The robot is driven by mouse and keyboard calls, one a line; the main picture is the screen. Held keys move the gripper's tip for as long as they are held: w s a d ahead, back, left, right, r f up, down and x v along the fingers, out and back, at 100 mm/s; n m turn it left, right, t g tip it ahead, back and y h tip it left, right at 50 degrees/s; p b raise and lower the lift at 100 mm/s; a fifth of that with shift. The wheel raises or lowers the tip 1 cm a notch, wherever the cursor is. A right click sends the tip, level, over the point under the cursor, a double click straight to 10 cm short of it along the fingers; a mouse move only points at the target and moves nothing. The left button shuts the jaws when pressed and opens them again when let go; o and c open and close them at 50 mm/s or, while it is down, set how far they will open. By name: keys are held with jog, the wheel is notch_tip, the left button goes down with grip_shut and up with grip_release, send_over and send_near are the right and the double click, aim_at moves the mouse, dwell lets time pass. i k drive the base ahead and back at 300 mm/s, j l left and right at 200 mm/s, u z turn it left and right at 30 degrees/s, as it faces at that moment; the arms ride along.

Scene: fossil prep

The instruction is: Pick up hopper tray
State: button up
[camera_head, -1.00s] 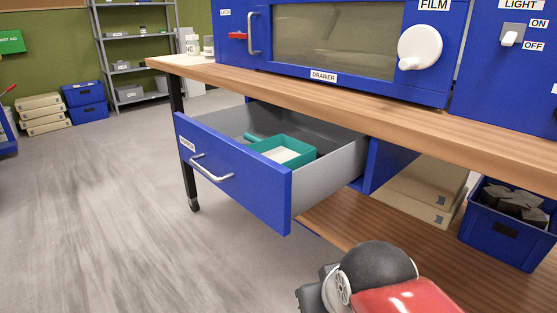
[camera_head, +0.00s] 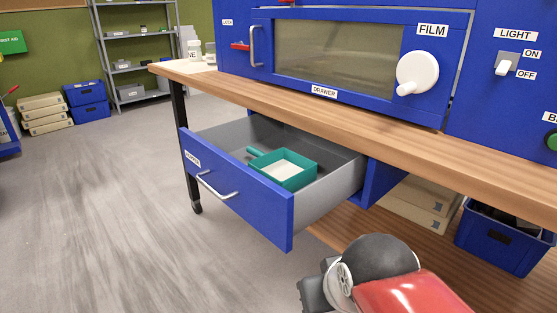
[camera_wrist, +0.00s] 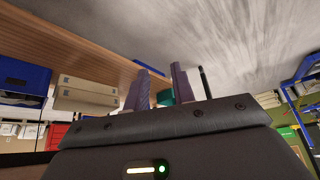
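The hopper tray is a teal, square, open tray (camera_head: 298,184) with a short handle at its left, and it holds something pale. It lies inside the open drawer (camera_head: 240,196), which has a blue front, grey walls and a light bar handle. My gripper (camera_wrist: 160,72) shows in the wrist view with two purplish fingers apart and nothing held between them. A small teal patch, perhaps the tray, shows behind the fingers, some distance off. In the head view my arm is at the bottom right, clear of the drawer, and the gripper cannot be made out.
A wooden bench top (camera_head: 330,110) overhangs the back of the drawer. A blue cabinet with a window and a white knob (camera_head: 417,72) stands on it. A blue bin (camera_head: 500,240) and beige boxes (camera_head: 418,203) sit on the lower shelf.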

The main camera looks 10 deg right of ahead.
aim_at(291, 172)
jog(key=i+j+z, duration=0.15)
jog(key=j, duration=0.2)
jog(key=i+j+z, duration=0.15)
jog(key=j, duration=0.25)
jog(key=i+j+z, duration=0.15)
jog(key=j, duration=0.25)
jog(key=i+j+z, duration=0.15)
jog(key=j, duration=0.25)
jog(key=j+z, duration=0.15)
jog(key=j, duration=0.25)
jog(key=i+j+z, duration=0.1)
jog(key=i+j, duration=0.05)
jog(key=j, duration=0.1)
